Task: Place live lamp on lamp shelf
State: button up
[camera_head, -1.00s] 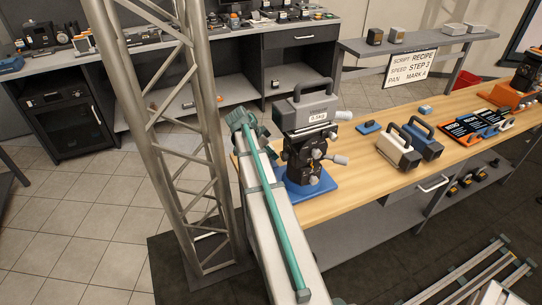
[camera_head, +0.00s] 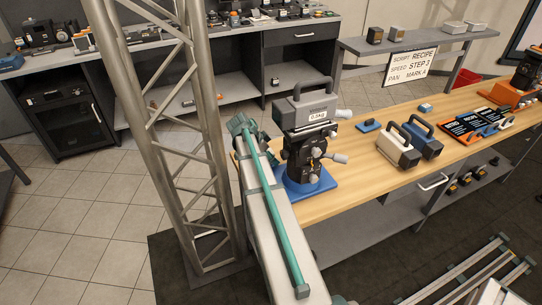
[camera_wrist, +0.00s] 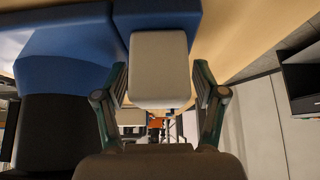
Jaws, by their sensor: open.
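Two handled units stand side by side on the wooden bench, a cream one (camera_head: 396,150) and a blue one (camera_head: 422,138); I cannot tell which thing is the live lamp. A grey raised shelf (camera_head: 440,40) behind the bench carries small boxes; no label marks it as the lamp shelf. In the wrist view, my gripper (camera_wrist: 161,82) is open, with dark green fingers on either side of a pale rounded block (camera_wrist: 159,65). I cannot tell whether they touch it. In the head view I cannot make out the fingers clearly.
A black pan head (camera_head: 305,160) on a blue base, topped by a grey handled weight (camera_head: 305,110), stands at the bench's near left end. A metal truss (camera_head: 175,130) rises at left. A sign (camera_head: 411,67) hangs from the shelf. Bare wood lies in front of the handled units.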

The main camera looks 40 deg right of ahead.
jog(key=shift+r, duration=0.2)
jog(key=shift+b+v, duration=0.85)
jog(key=shift+v, duration=2.9)
jog(key=s+a+f+n+t+y+p, duration=0.1)
jog(key=s+a+f+n, duration=0.15)
jog(key=a+f, duration=0.4)
jog(key=s+a+f+n+p, duration=0.15)
jog(key=a+f+n, duration=0.25)
jog(key=a, duration=0.5)
jog(key=s+a+f+n+g+y, duration=0.1)
jog(key=s+a+f+n, duration=0.15)
jog(key=f, duration=0.45)
jog(key=s+a+f+n+y, duration=0.1)
jog(key=s+a+f+n, duration=0.1)
jog(key=s+a+f, duration=0.35)
jog(key=s+a+f+n+g+y, duration=0.1)
jog(key=s+a+f+n, duration=0.2)
jog(key=s+f, duration=0.3)
jog(key=s+a+f+n+g+y+b, duration=0.1)
jog(key=s+f, duration=0.5)
jog(key=s, duration=0.7)
jog(key=s+a+f+n+g+y+b, duration=0.1)
jog(key=s+a+f+n+g, duration=0.2)
jog(key=s+a+f+n, duration=0.3)
jog(key=s+a, duration=0.1)
jog(key=s, duration=0.3)
jog(key=shift+a+f, duration=0.35)
jog(key=shift+s, duration=0.1)
